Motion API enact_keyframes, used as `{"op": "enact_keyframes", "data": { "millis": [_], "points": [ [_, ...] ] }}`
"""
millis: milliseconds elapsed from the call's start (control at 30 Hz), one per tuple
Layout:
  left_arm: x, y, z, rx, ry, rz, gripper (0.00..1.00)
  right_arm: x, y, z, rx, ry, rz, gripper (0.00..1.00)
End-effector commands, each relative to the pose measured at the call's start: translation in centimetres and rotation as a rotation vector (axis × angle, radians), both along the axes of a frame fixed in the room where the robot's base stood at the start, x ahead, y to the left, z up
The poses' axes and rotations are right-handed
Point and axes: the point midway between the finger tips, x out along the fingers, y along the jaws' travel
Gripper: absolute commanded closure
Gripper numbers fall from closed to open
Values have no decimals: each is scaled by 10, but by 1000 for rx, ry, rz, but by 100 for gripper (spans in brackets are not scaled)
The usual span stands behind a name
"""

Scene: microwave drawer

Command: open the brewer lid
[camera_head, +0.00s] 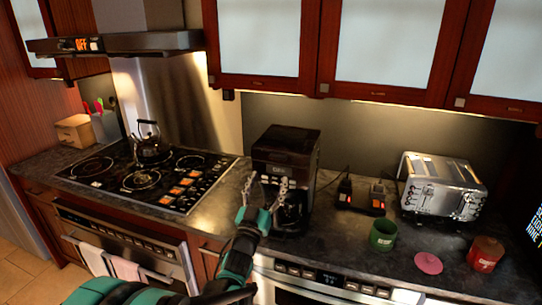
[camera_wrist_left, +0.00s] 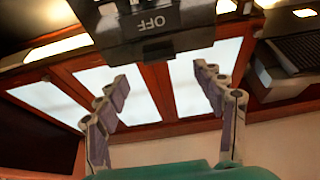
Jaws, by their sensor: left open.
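The brewer (camera_head: 285,160) is a dark box-shaped machine on the counter, right of the stove. Its lid (camera_head: 287,140) at the top looks closed, lying level with the body. My left gripper (camera_head: 268,185) is in front of the brewer, below the lid, with its fingers pointing up. The fingers are spread and nothing is between them. My right gripper is in neither view.
A stove (camera_head: 150,180) with a kettle (camera_head: 150,142) is at left. A toaster (camera_head: 440,187), a green cup (camera_head: 383,234), a red mug (camera_head: 485,253) and a pink disc (camera_head: 428,263) stand at right. Upper cabinets (camera_head: 375,45) hang above the brewer.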

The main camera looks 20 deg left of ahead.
Motion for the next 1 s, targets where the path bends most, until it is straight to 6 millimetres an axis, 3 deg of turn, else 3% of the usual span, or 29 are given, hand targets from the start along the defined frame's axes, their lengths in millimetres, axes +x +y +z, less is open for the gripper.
{"op": "enact_keyframes", "data": {
  "millis": [167, 500, 900, 1000],
  "points": [
    [14, -1, 6, 2, -17, -7, 31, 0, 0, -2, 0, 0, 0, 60],
    [62, -4, 26, 3, -16, -6, 31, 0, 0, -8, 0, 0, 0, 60],
    [72, -4, 31, 3, -15, -5, 31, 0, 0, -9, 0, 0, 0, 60],
    [72, -3, 31, 3, -15, -5, 55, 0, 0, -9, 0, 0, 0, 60]
  ]
}}
